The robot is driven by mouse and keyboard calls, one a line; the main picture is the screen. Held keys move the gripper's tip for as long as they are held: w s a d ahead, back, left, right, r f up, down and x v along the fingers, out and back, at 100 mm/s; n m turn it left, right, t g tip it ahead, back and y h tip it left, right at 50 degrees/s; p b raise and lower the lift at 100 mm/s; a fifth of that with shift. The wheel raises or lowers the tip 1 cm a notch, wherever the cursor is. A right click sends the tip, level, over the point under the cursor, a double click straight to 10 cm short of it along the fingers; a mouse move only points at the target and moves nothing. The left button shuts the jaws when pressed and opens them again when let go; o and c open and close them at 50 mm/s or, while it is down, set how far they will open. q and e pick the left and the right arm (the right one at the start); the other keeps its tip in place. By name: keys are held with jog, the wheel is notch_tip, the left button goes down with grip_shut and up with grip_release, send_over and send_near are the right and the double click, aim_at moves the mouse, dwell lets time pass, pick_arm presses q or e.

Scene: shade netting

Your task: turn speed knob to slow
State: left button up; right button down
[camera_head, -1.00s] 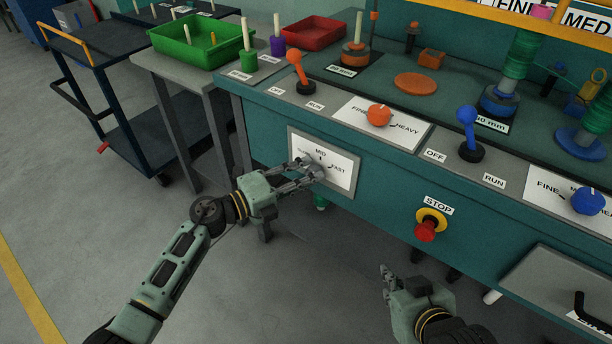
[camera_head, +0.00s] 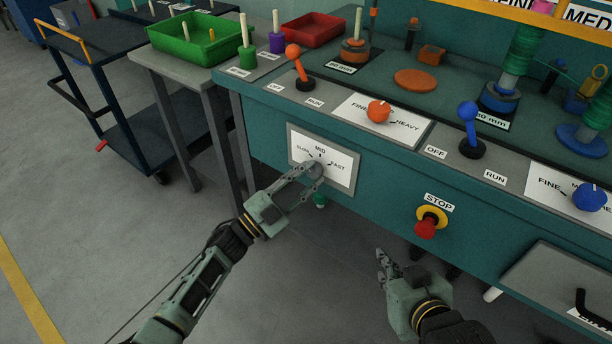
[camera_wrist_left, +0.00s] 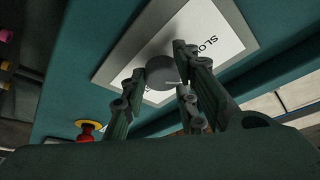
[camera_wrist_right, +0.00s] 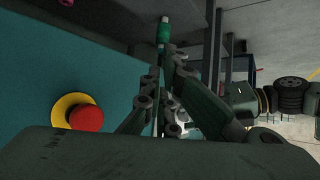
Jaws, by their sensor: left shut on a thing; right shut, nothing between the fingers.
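The grey round speed knob (camera_head: 315,170) sits on a white dial plate (camera_head: 342,176) on the teal front panel. The plate reads SLOW at left, MID at top and FAST at right. My left gripper (camera_head: 314,177) is shut on the knob from below. In the left wrist view the knob (camera_wrist_left: 162,70) lies between the fingers, with SLOW lettering beside it. Which mark the knob points to is partly hidden by the fingers. My right gripper (camera_head: 384,262) is shut and empty, in front of the panel, below and left of the red stop button (camera_head: 425,229).
Orange (camera_head: 300,70) and blue (camera_head: 468,130) levers and orange (camera_head: 379,111) and blue (camera_head: 588,198) knobs stand along the bench top. A grey side table (camera_head: 180,74) with a green tray (camera_head: 200,52) is at left. Open floor lies in front.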

pick_arm(q)
jog(key=shift+s+d+f+n+t, duration=0.15)
jog(key=shift+s+f+n+t, duration=0.1)
jog(key=shift+n, duration=0.35)
jog(key=shift+s+d+f+n+t, duration=0.1)
jog(key=shift+f+n+t, duration=0.1)
jog(key=shift+n, duration=0.4)
jog(key=shift+s+d+n+t+y+p, duration=0.15)
jog(key=shift+n+t+y, duration=0.35)
jog(key=shift+n, duration=0.75)
jog(key=shift+w+n+t+y+p, duration=0.1)
jog(key=shift+n+t+y+p, duration=0.3)
jog(key=shift+n, duration=0.85)
pick_arm(e)
jog(key=shift+s+d+f+g+h, duration=0.15)
jog(key=shift+s+d+f+g, duration=0.2)
jog(key=shift+s+f+g, duration=0.4)
jog(key=shift+s+d+f+g+h, duration=0.15)
jog(key=shift+s+d+f+g, duration=0.25)
jog(key=shift+s+f, duration=0.5)
pick_arm(q)
jog(key=shift+r, duration=0.1)
pick_arm(e)
jog(key=shift+s+a+r, duration=0.1)
jog(key=shift+s+r, duration=0.05)
jog(key=shift+s, duration=0.05)
pick_arm(q)
jog(key=o, duration=1)
jog(key=shift+d, duration=0.1)
jog(key=shift+r, duration=0.1)
